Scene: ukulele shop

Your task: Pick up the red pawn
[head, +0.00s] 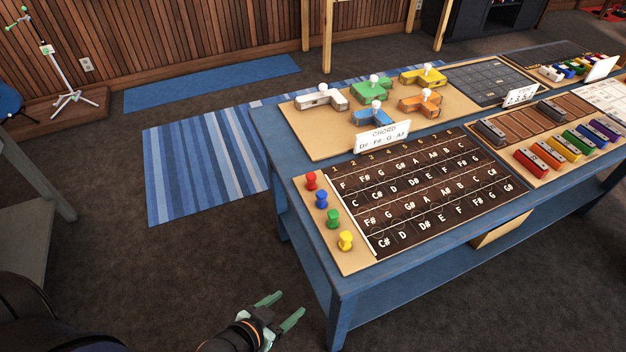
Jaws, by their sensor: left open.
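The red pawn (311,181) stands upright at the far end of a column of pawns on the left strip of the fretboard chart board. Below it in the column stand a blue pawn (321,199), a green pawn (332,218) and a yellow pawn (345,240). My left gripper (287,306) is at the bottom of the head view, off the table's near left corner. Its two green fingers are apart with nothing between them. It is well away from the red pawn. My right gripper is not in view.
The blue table (340,287) runs to the upper right. A chord card (381,138) and several coloured knobbed blocks stand behind the chart (420,194). Coloured bars (538,162) lie to the right. Open carpet lies left of the table, with a striped rug (205,165).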

